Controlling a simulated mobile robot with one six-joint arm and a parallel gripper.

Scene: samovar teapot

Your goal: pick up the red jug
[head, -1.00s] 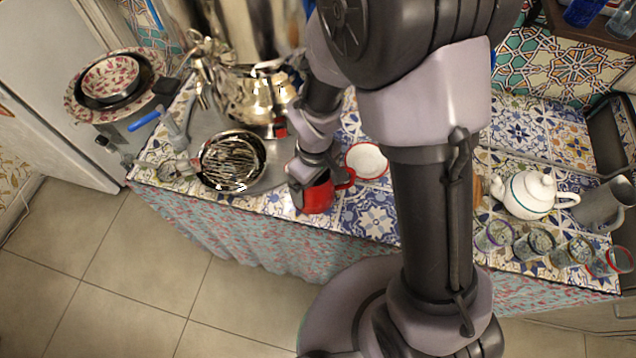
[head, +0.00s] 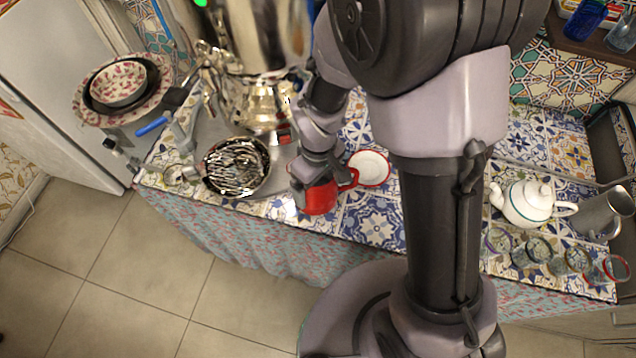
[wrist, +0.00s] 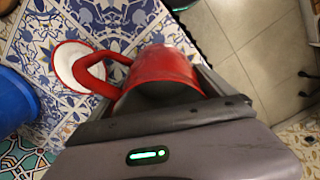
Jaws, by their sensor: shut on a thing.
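The red jug (head: 320,198) is near the front edge of the tiled counter in the head view, its red handle pointing right. My gripper (head: 304,178) is at the jug's left and upper side, shut on it. In the wrist view the red jug (wrist: 160,72) sits between the fingers, its handle to the left. A dark finger of my gripper (wrist: 165,98) shows at the right of the jug. I cannot tell whether the jug touches the counter.
A white red-rimmed dish (head: 370,167) lies right beside the jug's handle. A shiny samovar (head: 258,100) stands behind, and a round dark pan (head: 236,166) is to the left. A white teapot (head: 528,203) and several glasses (head: 538,247) stand at the right.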

